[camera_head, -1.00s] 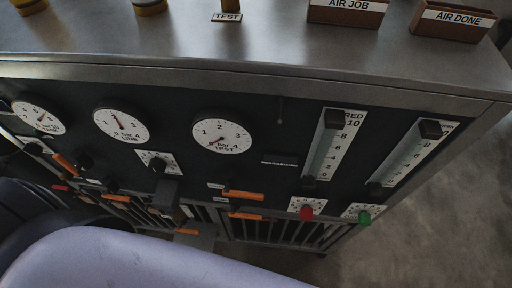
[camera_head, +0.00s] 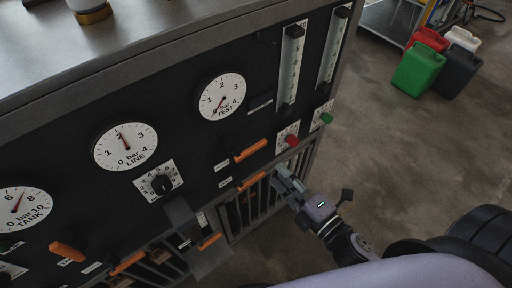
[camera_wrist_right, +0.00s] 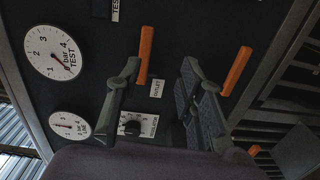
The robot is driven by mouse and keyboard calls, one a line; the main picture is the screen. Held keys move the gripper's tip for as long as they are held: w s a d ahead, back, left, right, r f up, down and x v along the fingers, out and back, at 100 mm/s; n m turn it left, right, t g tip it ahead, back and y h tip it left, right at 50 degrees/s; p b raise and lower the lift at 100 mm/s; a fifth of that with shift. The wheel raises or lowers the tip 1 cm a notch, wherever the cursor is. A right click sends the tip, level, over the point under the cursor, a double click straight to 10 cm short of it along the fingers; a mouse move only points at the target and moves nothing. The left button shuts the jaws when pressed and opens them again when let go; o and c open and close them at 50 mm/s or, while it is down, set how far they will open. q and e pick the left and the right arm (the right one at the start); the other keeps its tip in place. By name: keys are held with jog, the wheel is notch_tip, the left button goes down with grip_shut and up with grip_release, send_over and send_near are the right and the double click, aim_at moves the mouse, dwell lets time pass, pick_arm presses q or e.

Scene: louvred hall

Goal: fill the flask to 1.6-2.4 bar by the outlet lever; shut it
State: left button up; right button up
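The TEST gauge (camera_head: 221,96) has its needle near 0, and it also shows in the wrist view (camera_wrist_right: 53,52). The upper orange lever (camera_head: 250,150) below it points right along the panel. In the wrist view this lever (camera_wrist_right: 146,55) has the OUTLET label (camera_wrist_right: 157,90) beside it. My right gripper (camera_head: 285,178) is in front of the panel, close to the lower orange lever (camera_head: 252,182). Its fingers (camera_wrist_right: 160,85) are apart, one beside the outlet lever; I cannot tell if they touch. My left gripper and the flask are not visible.
The LINE gauge (camera_head: 125,146) reads about 2; the TANK gauge (camera_head: 22,211) reads about 7. A regulator knob (camera_head: 160,184), red knob (camera_head: 291,141) and green knob (camera_head: 326,119) stick out nearby. Jerrycans (camera_head: 419,69) stand on the floor, which is otherwise open at right.

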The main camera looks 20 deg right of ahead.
aim_at(259, 148)
jog(key=shift+n, duration=0.4)
jog(key=w+a+p, duration=0.1)
jog(key=w, duration=0.1)
jog(key=w+a+r+p, duration=0.1)
jog(key=w, duration=0.2)
jog(key=w+a+r, duration=0.1)
jog(key=w, duration=0.1)
jog(key=shift+w+p, duration=0.25)
jog(key=shift+p, duration=0.15)
jog(key=shift+w+f, duration=0.15)
jog(key=shift+w, duration=0.05)
jog(key=shift+w+a, duration=0.2)
jog(key=shift+w, duration=0.2)
jog(key=shift+w+a, duration=0.1)
jog(key=shift+w, duration=0.3)
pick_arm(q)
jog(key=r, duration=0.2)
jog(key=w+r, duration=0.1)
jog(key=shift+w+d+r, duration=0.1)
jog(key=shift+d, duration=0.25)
pick_arm(e)
jog(key=shift+c, duration=0.5)
grip_shut()
